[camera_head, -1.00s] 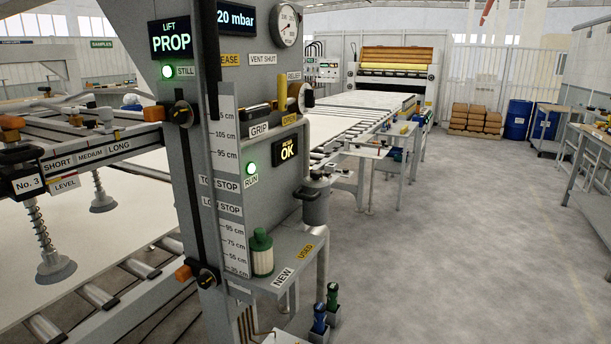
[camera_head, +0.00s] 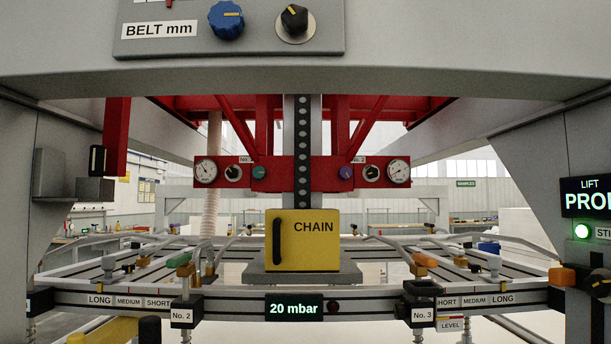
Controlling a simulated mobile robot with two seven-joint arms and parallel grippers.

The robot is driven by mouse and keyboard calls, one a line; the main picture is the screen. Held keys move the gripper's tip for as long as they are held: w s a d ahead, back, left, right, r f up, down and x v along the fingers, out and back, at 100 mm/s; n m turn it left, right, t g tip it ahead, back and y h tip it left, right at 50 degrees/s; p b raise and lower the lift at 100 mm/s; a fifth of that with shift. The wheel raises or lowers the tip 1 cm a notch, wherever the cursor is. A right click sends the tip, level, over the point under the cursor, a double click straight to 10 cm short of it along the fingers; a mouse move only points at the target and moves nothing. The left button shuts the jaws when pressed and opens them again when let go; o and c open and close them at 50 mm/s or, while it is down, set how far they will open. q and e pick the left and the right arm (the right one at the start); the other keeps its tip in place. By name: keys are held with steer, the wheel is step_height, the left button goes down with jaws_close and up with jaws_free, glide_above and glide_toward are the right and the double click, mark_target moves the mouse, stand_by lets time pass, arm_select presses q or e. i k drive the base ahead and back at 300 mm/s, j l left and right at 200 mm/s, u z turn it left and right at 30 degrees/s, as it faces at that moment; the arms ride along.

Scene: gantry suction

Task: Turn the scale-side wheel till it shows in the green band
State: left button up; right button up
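No wheel is clearly marked as the scale-side one, and I see no clear green band. On the right post, the side where the cm scale stood earlier, a dark round knob (camera_head: 598,283) is partly cut off beside an orange block (camera_head: 562,277). Left of it, under the No. 3 holder (camera_head: 422,313), is a small LEVEL tag (camera_head: 450,325); its indicator is too small to read. A black block (camera_head: 420,288) sits on top of that holder. Neither of my grippers can be made out.
A yellow CHAIN box (camera_head: 303,240) hangs at the centre, above a 20 mbar display (camera_head: 294,308). A red frame (camera_head: 300,172) carries two gauges. The lit LIFT sign (camera_head: 588,197) is at right.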

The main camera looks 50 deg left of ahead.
mark_target(345, 173)
steer(key=u, duration=1.45)
steer(key=z, duration=0.55)
steer(key=i+j+z, duration=0.15)
steer(key=z, duration=0.3)
steer(key=i+j+z, duration=0.2)
steer(key=z, duration=0.2)
